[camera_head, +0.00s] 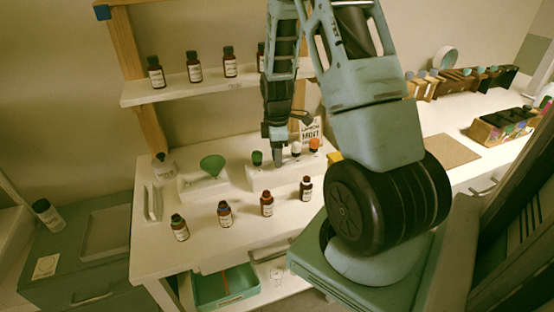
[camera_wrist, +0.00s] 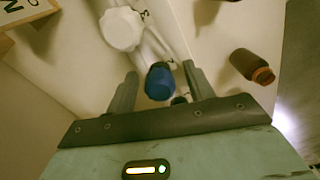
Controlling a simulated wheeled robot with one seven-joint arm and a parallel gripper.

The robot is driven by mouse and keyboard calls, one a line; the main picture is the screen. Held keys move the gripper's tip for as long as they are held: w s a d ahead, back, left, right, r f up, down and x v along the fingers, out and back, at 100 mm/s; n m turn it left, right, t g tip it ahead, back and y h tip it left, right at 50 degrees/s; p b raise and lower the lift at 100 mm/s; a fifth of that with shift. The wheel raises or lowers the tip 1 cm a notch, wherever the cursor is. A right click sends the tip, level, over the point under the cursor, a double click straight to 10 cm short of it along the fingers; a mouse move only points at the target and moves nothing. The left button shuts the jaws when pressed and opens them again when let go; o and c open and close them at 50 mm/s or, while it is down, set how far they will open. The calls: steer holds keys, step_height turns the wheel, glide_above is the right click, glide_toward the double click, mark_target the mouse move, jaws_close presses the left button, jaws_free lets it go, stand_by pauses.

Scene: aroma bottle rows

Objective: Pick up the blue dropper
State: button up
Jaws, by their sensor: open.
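The blue dropper (camera_wrist: 160,82) has a rounded blue bulb and stands in a white holder in the wrist view. My gripper (camera_wrist: 160,70) is open, with one finger on each side of the blue bulb. I cannot tell whether either finger touches it. In the head view, my gripper (camera_head: 279,160) points down over the white holder (camera_head: 288,176), and the blue dropper is hidden behind it. A green dropper (camera_head: 257,158) stands to the left, with a white dropper (camera_head: 296,148) and an orange dropper (camera_head: 314,145) to the right.
A white-topped dropper (camera_wrist: 122,28) is close by the left finger. Several brown bottles stand in a front row, including one bottle (camera_head: 267,204). A green funnel (camera_head: 212,165) is left of the holder.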

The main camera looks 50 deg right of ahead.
steer(key=shift+f, duration=0.25)
steer(key=c, duration=0.7)
steer(key=shift+r, duration=0.1)
step_height(320, 180, up, 18)
steer(key=shift+f, duration=0.1)
stand_by(0.5)
